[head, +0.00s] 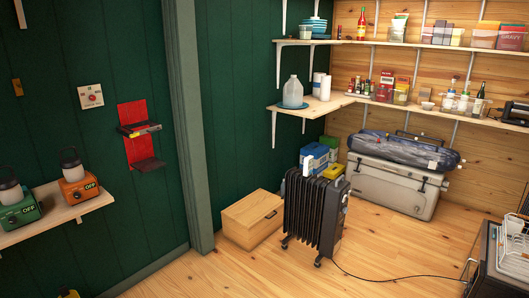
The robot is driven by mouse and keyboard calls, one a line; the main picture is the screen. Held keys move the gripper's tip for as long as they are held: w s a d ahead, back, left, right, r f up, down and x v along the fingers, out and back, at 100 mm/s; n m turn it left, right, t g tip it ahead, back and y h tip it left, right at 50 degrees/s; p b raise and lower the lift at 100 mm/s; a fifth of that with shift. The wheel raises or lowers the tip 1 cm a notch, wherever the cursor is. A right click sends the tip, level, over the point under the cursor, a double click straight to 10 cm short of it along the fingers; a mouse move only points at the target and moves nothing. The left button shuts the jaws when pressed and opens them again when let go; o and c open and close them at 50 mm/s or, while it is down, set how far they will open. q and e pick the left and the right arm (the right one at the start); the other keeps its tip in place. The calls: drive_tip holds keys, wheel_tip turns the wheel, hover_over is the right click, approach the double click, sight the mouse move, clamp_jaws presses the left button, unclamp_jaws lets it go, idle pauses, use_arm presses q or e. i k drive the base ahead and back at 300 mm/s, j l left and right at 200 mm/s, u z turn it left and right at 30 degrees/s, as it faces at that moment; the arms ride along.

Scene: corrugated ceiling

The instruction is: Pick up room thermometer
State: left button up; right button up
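I cannot clearly make out a room thermometer in the head view. A small white square plate with a red centre (91,97) is on the dark green wall at the left; I cannot tell whether it is a thermometer or a switch. A small brown item (17,87) is on the same wall further left, too small to identify. Neither of my grippers is in view.
A shelf (55,213) at left holds green (20,211) and orange (77,184) lantern-like units. A red holder (139,135) hangs nearby. A black radiator (316,212), wooden box (252,218) and grey cooler (394,186) stand on the floor. Free floor lies in front.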

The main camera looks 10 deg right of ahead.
sight(309, 160)
drive_tip(key=i+l+z, duration=0.1)
drive_tip(key=i+z, duration=0.25)
drive_tip(key=i, duration=0.35)
drive_tip(key=i+j+z, duration=0.1)
drive_tip(key=i+z, duration=0.2)
drive_tip(key=i, duration=2.1)
drive_tip(key=i+j+z, duration=0.2)
drive_tip(key=i, duration=0.7)
drive_tip(key=l, duration=0.1)
